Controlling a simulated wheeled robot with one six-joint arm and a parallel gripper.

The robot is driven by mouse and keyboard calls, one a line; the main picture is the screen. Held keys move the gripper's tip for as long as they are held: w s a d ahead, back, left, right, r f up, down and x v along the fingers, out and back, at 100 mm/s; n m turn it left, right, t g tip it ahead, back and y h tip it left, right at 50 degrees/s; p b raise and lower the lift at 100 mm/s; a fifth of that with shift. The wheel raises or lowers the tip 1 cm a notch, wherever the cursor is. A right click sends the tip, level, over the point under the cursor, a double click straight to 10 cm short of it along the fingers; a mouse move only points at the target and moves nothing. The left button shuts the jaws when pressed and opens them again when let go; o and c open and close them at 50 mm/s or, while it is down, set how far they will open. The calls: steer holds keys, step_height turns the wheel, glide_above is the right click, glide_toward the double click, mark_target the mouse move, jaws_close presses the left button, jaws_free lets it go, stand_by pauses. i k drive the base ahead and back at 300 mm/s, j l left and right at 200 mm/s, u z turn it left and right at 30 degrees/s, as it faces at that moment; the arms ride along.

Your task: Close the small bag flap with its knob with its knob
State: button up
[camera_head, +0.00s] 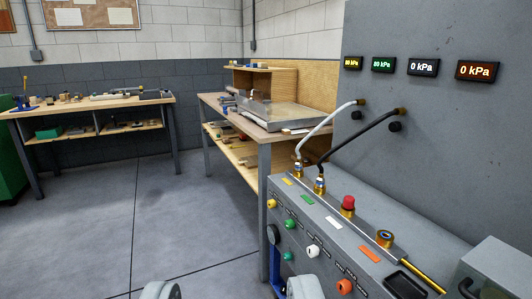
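Two grey tips of my gripper (232,290) show at the bottom edge, well apart, with only floor visible between them. No bag flap can be made out for certain. A grey console at the right has a yellow knob (271,203), a green knob (291,224), a white knob (312,251) and an orange knob (344,286) on its sloping front. The labels beside them are too small to read, so I cannot tell which belongs to the small bag. My right fingertip is just left of the orange knob in the picture, apart from it.
Hoses run from brass fittings on the console top (330,205) to the grey wall panel (440,130). Displays there include two reading 0 kPa (423,67). A red button (348,203) stands on top. A workbench (225,104) stands behind. Floor (190,220) is clear at left.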

mark_target(257, 109)
steer(key=i+z, duration=0.15)
steer(key=i, duration=0.35)
steer(key=i+j+z, duration=0.15)
steer(key=i, duration=0.3)
steer(key=i+j, duration=0.45)
steer(key=i, duration=0.25)
steer(key=i+j+z, duration=0.1)
steer(key=i+j, duration=0.35)
steer(key=i, duration=0.2)
steer(key=i+j, duration=0.5)
steer(key=i, duration=0.2)
